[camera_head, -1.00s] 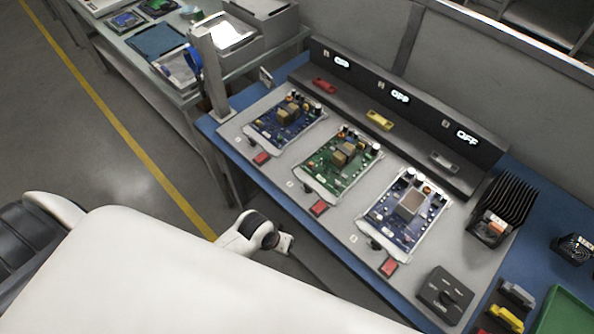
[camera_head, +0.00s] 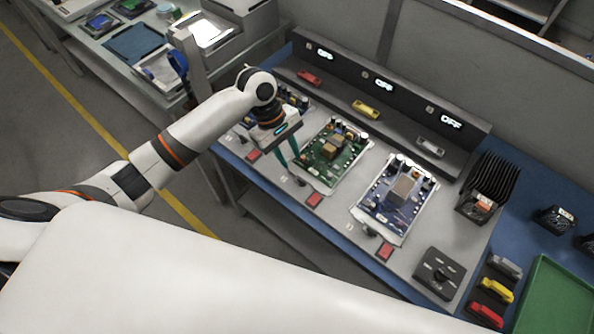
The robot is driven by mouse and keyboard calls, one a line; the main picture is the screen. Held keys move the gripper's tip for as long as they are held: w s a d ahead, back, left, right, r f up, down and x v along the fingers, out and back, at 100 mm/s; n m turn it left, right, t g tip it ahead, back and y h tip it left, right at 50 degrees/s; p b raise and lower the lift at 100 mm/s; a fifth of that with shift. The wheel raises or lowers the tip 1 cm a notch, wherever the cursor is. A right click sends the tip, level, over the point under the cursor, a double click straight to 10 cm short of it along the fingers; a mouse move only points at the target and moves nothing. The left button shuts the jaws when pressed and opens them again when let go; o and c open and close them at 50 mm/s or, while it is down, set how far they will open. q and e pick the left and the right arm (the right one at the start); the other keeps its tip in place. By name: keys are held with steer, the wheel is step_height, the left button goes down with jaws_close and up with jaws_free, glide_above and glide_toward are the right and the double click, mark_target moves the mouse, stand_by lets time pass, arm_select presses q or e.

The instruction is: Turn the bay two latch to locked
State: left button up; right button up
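Bay two is the middle bay, with a green circuit board (camera_head: 333,149) lying on the grey fixture plate. A small dark latch (camera_head: 300,181) sits at its front edge, near a red square (camera_head: 314,200); which way it is turned is too small to tell. My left gripper (camera_head: 290,158) points down just left of the green board, above and behind the latch. Its two dark teal fingers stand apart with nothing seen between them. The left arm and gripper partly hide the first bay's blue board (camera_head: 294,96). My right gripper is not in view.
The third bay holds another blue board (camera_head: 396,196). A dark panel (camera_head: 376,83) with lit displays reading OFF runs behind the bays.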

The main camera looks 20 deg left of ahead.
mark_target(301, 180)
arm_select(q)
steer(key=d+f, duration=0.1)
steer(key=f, duration=0.1)
steer(key=d+f+n+p, duration=0.1)
steer(key=f, duration=0.2)
steer(key=d+f+n, duration=0.1)
steer(key=f, duration=0.2)
steer(key=shift+f, duration=0.2)
steer(key=shift+s, duration=0.1)
steer(key=shift+c, duration=0.2)
jaws_close()
